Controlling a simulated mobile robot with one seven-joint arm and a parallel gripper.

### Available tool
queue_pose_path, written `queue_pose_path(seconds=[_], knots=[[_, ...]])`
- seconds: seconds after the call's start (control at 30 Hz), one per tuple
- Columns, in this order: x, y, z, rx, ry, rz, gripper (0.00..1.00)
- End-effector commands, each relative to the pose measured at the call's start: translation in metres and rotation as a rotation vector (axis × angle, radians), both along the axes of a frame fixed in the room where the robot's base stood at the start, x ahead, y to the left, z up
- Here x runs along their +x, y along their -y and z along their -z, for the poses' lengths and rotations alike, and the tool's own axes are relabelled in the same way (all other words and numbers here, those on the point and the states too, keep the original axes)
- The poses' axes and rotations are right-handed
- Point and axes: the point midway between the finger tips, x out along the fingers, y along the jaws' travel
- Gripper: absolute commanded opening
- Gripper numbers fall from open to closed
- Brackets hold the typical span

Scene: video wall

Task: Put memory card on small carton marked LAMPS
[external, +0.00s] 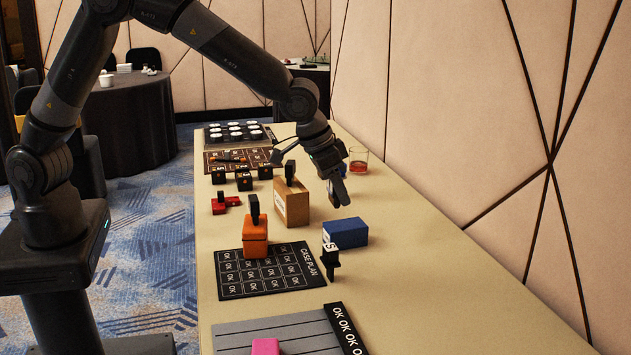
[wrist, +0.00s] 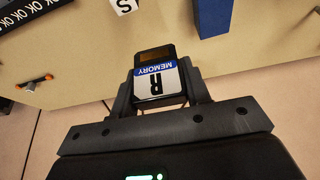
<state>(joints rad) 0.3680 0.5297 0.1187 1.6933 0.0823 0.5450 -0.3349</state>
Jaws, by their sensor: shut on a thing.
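The memory card (wrist: 157,82) is black with a blue and white label reading MEMORY and a large R, upside down in the wrist view. My gripper (wrist: 160,92) is shut on it, with a finger on each side. In the external view my gripper (external: 339,190) hangs above the table, behind the blue box and right of a tan carton; the card is hard to make out there. That tan carton (external: 293,207) has a white label too small to read and a dark upright piece on top. I cannot tell which carton is marked LAMPS.
A blue box (external: 345,232) and a black stand with an S block (external: 331,258) are near. An orange box (external: 255,238) stands on the CASE PLAN mat (external: 283,281). A glass of red drink (external: 358,160) is near the wall. Table front right is clear.

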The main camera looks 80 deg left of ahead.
Motion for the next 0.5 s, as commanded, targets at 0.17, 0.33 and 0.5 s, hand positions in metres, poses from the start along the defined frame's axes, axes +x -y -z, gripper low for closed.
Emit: queue_pose_path(seconds=[0.17,0.33,0.5], knots=[[0.004,-0.024,0.005,0.000,0.000,-0.008,0.21],[0.025,-0.056,0.028,0.000,-0.001,-0.011,0.21],[0.047,-0.086,0.050,-0.001,-0.001,-0.009,0.21]])
